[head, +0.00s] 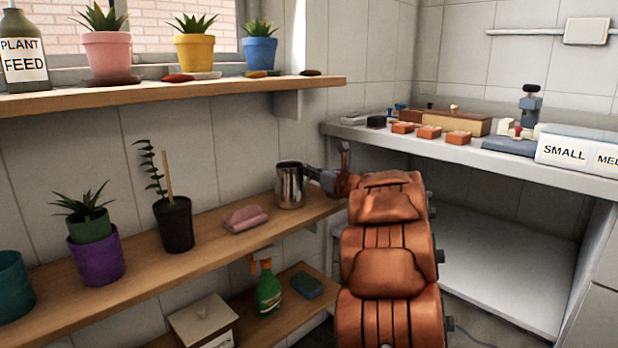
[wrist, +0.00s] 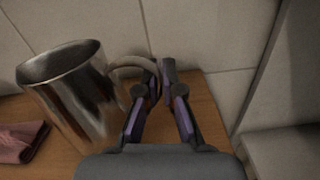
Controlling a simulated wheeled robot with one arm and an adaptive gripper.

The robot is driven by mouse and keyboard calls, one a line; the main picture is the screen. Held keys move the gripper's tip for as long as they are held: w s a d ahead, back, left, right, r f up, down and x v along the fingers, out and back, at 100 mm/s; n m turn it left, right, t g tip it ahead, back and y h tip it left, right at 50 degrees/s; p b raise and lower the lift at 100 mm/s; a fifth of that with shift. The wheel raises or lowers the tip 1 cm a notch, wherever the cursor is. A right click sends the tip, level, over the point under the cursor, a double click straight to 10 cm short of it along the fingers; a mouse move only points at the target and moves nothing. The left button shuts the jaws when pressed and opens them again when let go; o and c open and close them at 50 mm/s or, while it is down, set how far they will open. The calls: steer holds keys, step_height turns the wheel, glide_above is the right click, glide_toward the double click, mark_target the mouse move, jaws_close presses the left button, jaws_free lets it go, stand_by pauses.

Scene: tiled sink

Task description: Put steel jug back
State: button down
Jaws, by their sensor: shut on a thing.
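The steel jug (head: 290,186) is at the right end of the middle wooden shelf in the head view, upright and close to the shelf surface. I cannot tell for sure whether its base touches the wood. In the wrist view the jug (wrist: 72,92) is at the left, its handle pointing right. My gripper (wrist: 158,75) is shut on the jug's handle, with the fingers on either side of it. In the head view my gripper (head: 318,176) is at the right of the jug, partly hidden by my arm.
A pink folded cloth (head: 246,218) lies left of the jug on the middle shelf (head: 213,226). A black pot (head: 176,226) with a plant stands further left. An upper shelf (head: 200,92) with potted plants overhangs. The counter (head: 480,162) at right holds several small items.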

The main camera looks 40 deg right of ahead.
steer(key=shift+f, duration=0.15)
steer(key=c, duration=1.3)
jaws_free()
steer(key=shift+r, duration=0.2)
steer(key=s, duration=0.4)
steer(key=s+p, duration=0.1)
steer(key=s, duration=0.3)
steer(key=s+p, duration=0.1)
steer(key=s, duration=0.3)
steer(key=shift+a, duration=0.3)
